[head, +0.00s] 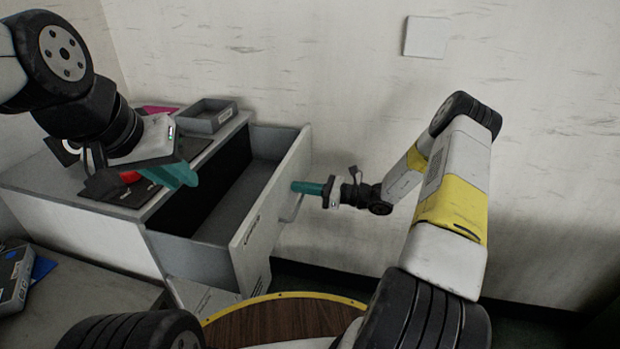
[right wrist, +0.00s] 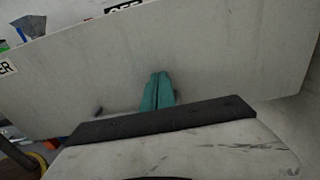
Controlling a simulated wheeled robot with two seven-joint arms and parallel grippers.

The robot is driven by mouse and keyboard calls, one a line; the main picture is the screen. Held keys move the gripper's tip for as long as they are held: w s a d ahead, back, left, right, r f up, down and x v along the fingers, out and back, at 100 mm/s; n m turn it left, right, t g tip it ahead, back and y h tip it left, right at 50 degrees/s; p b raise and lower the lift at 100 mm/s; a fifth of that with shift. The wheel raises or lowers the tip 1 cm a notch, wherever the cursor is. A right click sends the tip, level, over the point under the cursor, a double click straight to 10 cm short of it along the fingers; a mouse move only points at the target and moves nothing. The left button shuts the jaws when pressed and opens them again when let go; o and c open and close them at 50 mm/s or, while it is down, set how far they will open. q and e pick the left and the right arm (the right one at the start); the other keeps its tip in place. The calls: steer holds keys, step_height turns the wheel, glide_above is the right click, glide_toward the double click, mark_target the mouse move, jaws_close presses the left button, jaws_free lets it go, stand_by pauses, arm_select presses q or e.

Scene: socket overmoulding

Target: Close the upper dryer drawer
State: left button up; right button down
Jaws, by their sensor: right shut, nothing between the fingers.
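The upper dryer drawer (head: 268,205) is pulled well out of the grey-white cabinet in the head view, and its inside looks empty. A bar handle (head: 293,208) shows on its front. My right gripper (head: 308,188) is shut and empty, with its teal fingertips at the outer face of the drawer front. In the right wrist view the closed fingers (right wrist: 157,92) point at the pale front panel (right wrist: 220,60); whether they touch it I cannot tell. My left gripper (head: 175,175) is over the cabinet top near the drawer's left side; its finger spacing is unclear.
A small grey tray (head: 207,117) and dark flat items (head: 115,188) lie on the cabinet top. A round wooden surface with a yellow rim (head: 285,318) stands below the drawer front. A grey box (head: 14,275) is at the far left. The wall is close behind.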

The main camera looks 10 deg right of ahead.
steer(key=x, duration=2.1)
steer(key=shift+a, duration=0.15)
steer(key=shift+w+a, duration=0.25)
steer(key=shift+a, duration=0.35)
steer(key=shift+a+r, duration=0.1)
steer(key=shift+r, duration=0.05)
